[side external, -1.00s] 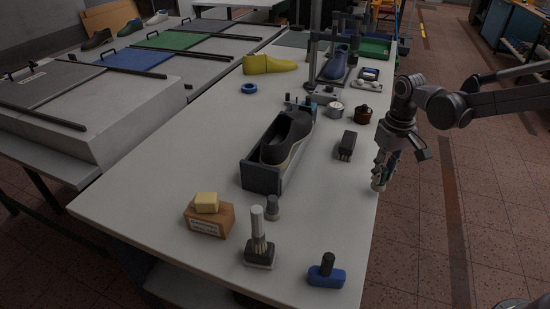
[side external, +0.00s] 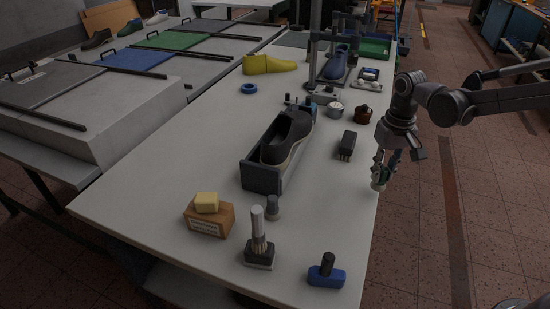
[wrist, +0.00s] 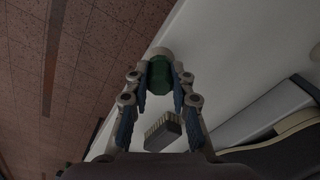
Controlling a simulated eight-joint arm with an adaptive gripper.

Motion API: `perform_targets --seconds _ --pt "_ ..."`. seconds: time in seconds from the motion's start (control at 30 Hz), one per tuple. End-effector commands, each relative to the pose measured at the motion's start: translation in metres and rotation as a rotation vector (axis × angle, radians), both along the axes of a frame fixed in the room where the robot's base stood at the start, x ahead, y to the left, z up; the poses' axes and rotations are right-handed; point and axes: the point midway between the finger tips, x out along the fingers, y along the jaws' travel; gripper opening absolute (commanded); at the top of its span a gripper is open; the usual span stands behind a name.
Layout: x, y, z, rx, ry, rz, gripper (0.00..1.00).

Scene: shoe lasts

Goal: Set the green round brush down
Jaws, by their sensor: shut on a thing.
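The green round brush (wrist: 159,73) is between the fingers of my gripper (wrist: 160,88) in the wrist view, with a pale round end (wrist: 160,53) beyond the fingertips. In the side external view my gripper (side external: 383,172) points down at the table's right edge, shut on the brush (side external: 378,185). The brush's pale end is low, at or just above the table edge; I cannot tell whether it touches the white table (side external: 330,215). The fingers hide part of the brush.
A dark bristle brush (side external: 347,145) lies left of my gripper. A dark shoe (side external: 287,137) sits in a grey holder (side external: 262,178) farther left. The table between is clear; floor lies to the right.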

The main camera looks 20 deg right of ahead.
Motion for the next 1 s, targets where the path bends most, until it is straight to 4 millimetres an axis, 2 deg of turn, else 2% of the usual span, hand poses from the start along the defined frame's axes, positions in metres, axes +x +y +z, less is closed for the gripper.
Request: perform_targets --seconds 1.0 --pt "-0.050 0.051 0.069 0.001 0.000 -1.486 0.00"
